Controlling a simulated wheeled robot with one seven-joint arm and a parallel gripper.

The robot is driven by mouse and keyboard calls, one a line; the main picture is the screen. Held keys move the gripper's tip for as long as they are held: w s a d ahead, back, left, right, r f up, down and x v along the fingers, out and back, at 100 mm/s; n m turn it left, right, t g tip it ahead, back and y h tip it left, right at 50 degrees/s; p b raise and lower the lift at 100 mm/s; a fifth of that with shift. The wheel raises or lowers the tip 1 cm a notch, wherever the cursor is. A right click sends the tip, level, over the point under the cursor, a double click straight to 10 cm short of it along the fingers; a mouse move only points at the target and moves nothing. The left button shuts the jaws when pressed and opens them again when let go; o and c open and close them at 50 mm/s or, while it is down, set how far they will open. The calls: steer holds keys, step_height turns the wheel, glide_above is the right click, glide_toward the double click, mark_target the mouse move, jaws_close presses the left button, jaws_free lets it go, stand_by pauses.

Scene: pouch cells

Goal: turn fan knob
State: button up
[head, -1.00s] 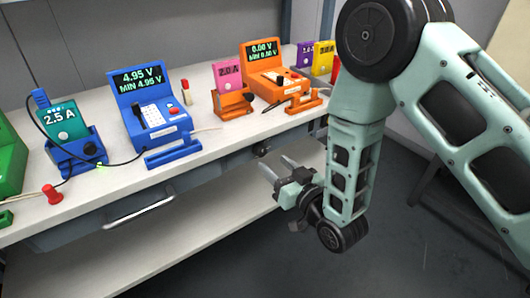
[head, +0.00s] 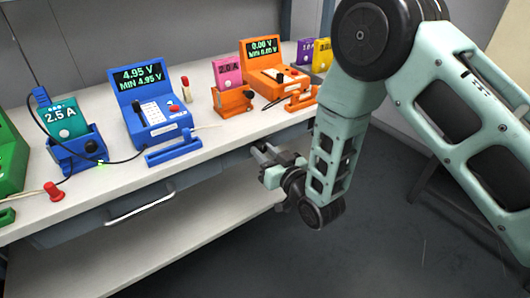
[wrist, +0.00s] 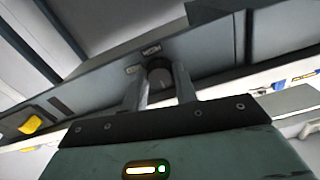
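The fan knob (wrist: 159,76) is a dark round knob under a small label on the grey front panel of the bench (wrist: 215,48), in the wrist view. My gripper (wrist: 161,70) is open, with one finger to each side of the knob in the picture. I cannot tell whether the fingers touch it or how deep they reach. In the head view my gripper (head: 262,151) is at the bench's front face, below the orange devices, and hides the knob there.
On the white benchtop (head: 215,135) stand a blue meter (head: 152,115), an orange meter (head: 272,75), a blue cell holder (head: 80,150) and a red button (head: 53,191). A drawer handle (head: 140,208) sticks out to the left. A lower shelf (head: 190,245) lies below, bare where visible.

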steer(key=shift+m, duration=0.4)
steer(key=shift+f+m+b, duration=0.1)
steer(key=shift+m+b, duration=0.6)
steer(key=shift+m, duration=0.4)
steer(key=m+b, duration=0.1)
steer(key=m, duration=0.2)
steer(key=shift+m, duration=0.3)
steer(key=m+b, duration=0.1)
steer(key=m, duration=0.4)
steer(key=o, duration=1)
